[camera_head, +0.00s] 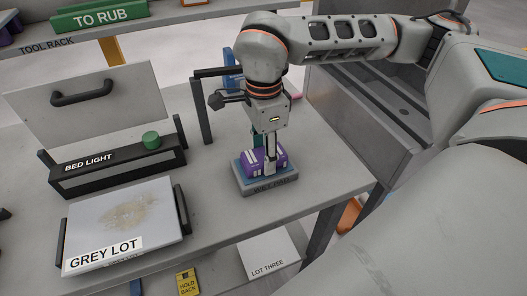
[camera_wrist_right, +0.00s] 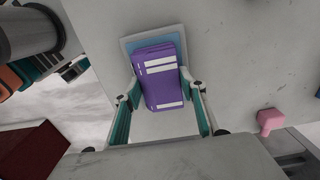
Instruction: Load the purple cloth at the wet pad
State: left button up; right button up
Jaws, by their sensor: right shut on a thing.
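The purple cloth (camera_head: 264,160) is a folded block with white bands, on or just above the wet pad (camera_head: 267,185), a grey-rimmed tray with a blue top. My right gripper (camera_head: 270,165) points down over the pad and is shut on the cloth. In the right wrist view the purple cloth (camera_wrist_right: 160,78) sits between the two fingers, with the pad's blue and grey edge (camera_wrist_right: 150,38) behind it. Whether the cloth presses on the pad is hard to tell. My left gripper is not in view.
A dark post (camera_head: 202,110) stands close to my right gripper. Bare tabletop lies right of the pad.

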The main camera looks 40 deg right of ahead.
aim_at(263, 155)
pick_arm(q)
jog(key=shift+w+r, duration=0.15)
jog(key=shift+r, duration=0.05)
pick_arm(e)
jog(key=shift+f, duration=0.25)
dwell(1.3)
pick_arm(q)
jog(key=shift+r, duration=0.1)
pick_arm(e)
jog(key=shift+r, duration=0.1)
jog(key=shift+r+p, duration=2.75)
jog(key=shift+r, duration=0.8)
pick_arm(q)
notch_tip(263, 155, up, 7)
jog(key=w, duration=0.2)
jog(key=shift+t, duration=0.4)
pick_arm(e)
jog(key=shift+f, duration=0.1)
